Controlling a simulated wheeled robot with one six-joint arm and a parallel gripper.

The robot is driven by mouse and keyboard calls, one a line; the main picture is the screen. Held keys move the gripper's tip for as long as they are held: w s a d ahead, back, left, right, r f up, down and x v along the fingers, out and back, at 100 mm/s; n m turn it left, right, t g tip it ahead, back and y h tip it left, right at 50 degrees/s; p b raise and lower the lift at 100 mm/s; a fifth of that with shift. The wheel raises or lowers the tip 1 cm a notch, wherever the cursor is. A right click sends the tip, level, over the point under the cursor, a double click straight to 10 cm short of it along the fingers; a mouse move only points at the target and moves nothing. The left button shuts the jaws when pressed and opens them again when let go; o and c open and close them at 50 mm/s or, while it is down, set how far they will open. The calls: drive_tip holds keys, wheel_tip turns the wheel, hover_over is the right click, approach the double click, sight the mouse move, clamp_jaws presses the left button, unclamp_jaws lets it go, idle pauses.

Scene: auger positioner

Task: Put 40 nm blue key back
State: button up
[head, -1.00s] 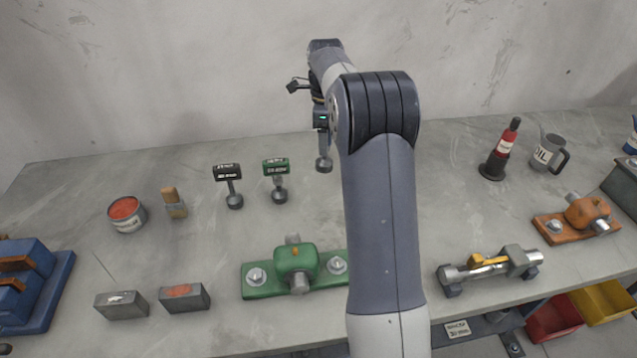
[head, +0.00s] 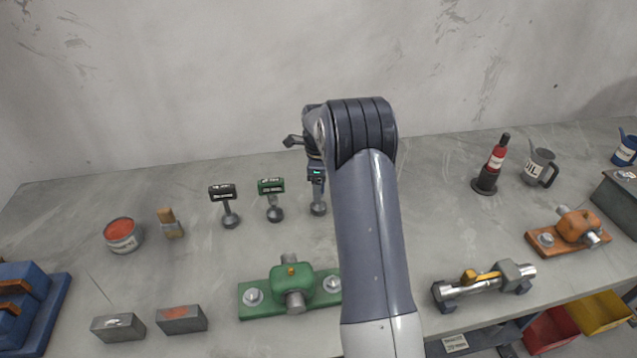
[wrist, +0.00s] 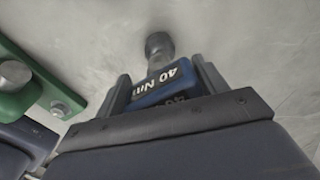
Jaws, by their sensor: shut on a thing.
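My gripper (head: 316,182) is shut on the blue key, at the back of the bench beside my raised arm. In the wrist view the key's blue head (wrist: 165,86) with a white 40 Nm label sits between the two fingers of the gripper (wrist: 163,84). Its shank and round grey end point away from the palm. In the head view only the key's round grey end (head: 318,209) shows clearly, low at the bench top. I cannot tell whether it touches. The green key (head: 271,187) and black key (head: 222,193) stand upright in a row to its left.
A green clamp block (head: 291,288) is in front of the keys. A red tin (head: 122,236) and a brush (head: 170,222) are left. A shaft piece with a yellow part (head: 484,280), an orange block (head: 570,230), a red bottle (head: 491,165) and an oil jug (head: 538,168) are right.

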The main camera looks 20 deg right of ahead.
drive_tip(key=shift+f, duration=0.15)
drive_tip(key=o, duration=1.4)
wheel_tip(320, 180, up, 12)
drive_tip(key=shift+r+b, duration=0.2)
drive_tip(key=shift+b, duration=0.55)
drive_tip(key=shift+f, duration=0.1)
